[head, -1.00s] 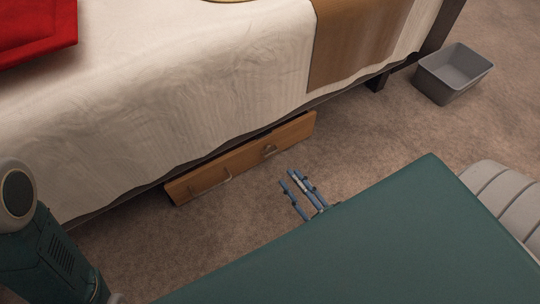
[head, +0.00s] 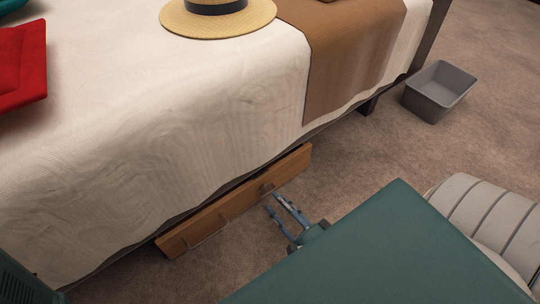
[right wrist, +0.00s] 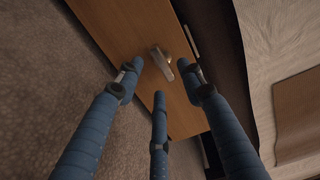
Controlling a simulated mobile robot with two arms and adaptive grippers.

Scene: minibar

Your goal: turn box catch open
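A wooden box (head: 235,205) shows its long front face under the edge of the bed. Its metal catch (head: 267,189) sits toward the right end of that face. In the right wrist view the silver catch (right wrist: 162,64) lies slanted on the wood (right wrist: 185,112). My right gripper (head: 272,201) is just in front of the catch. Its blue fingers (right wrist: 160,78) are spread with the tips on either side of and below the catch. I cannot tell whether any finger touches it. My left gripper is out of view.
The bed (head: 190,120) with a pale cover overhangs the box. A straw hat (head: 218,22) and a red cushion (head: 20,72) lie on it. A grey bin (head: 438,92) stands on the carpet at right. A handle (head: 210,232) shows on the box front.

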